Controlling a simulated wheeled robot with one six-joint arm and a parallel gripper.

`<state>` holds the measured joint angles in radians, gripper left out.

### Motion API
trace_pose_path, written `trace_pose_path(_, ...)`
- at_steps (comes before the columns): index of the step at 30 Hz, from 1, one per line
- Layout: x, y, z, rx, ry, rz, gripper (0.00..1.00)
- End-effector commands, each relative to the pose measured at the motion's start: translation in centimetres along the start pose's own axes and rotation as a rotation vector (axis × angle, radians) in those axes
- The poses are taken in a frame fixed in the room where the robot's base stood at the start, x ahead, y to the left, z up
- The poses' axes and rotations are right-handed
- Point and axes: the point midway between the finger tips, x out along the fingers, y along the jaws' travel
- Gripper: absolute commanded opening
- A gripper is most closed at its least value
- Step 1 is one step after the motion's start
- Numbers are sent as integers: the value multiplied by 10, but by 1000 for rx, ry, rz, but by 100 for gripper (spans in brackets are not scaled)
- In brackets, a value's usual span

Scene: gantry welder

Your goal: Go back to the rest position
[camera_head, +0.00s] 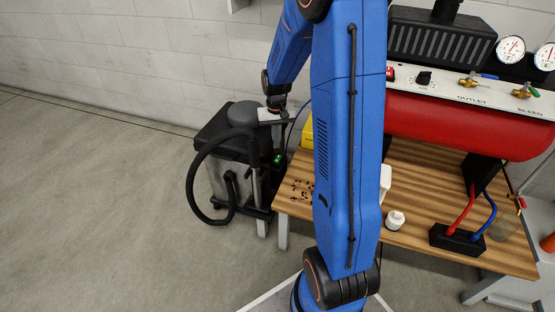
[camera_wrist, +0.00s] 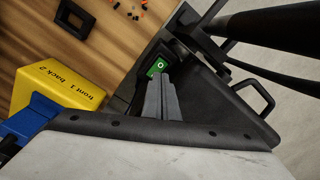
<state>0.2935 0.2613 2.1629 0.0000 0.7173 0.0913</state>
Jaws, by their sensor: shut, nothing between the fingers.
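My gripper (camera_wrist: 162,82) is shut and empty, its two grey fingers pressed together in the wrist view. The fingertips are right by a green switch (camera_wrist: 157,66) marked with a white circle; I cannot tell whether they touch it. In the head view my gripper (camera_head: 279,150) points down beside the dark grey-and-black vacuum-like machine (camera_head: 222,150), at the left end of the wooden bench. The green switch (camera_head: 279,159) shows just below the fingers. My blue arm reaches across the middle of the head view and hides part of the bench.
The wooden bench (camera_head: 410,215) holds a red tank (camera_head: 460,125) with gauges, a small white bottle (camera_head: 395,220) and a black block (camera_head: 457,240) with red and blue hoses. A yellow box (camera_wrist: 65,88) is left of my fingers. Open floor (camera_head: 90,200) lies left of the machine.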

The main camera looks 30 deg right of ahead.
Motion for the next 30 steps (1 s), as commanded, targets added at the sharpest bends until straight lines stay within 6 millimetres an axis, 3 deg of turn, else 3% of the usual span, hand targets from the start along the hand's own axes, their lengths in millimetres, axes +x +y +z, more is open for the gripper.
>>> trace_pose_path(10, 0, 0, 0, 0, 1, 0, 0)
trace_pose_path(14, -10, -3, 6, -9, 11, -1, 0)
trace_pose_path(20, -51, -16, 33, -48, 54, -6, 0)
trace_pose_path(30, -120, -35, 99, -128, 138, -17, 0)
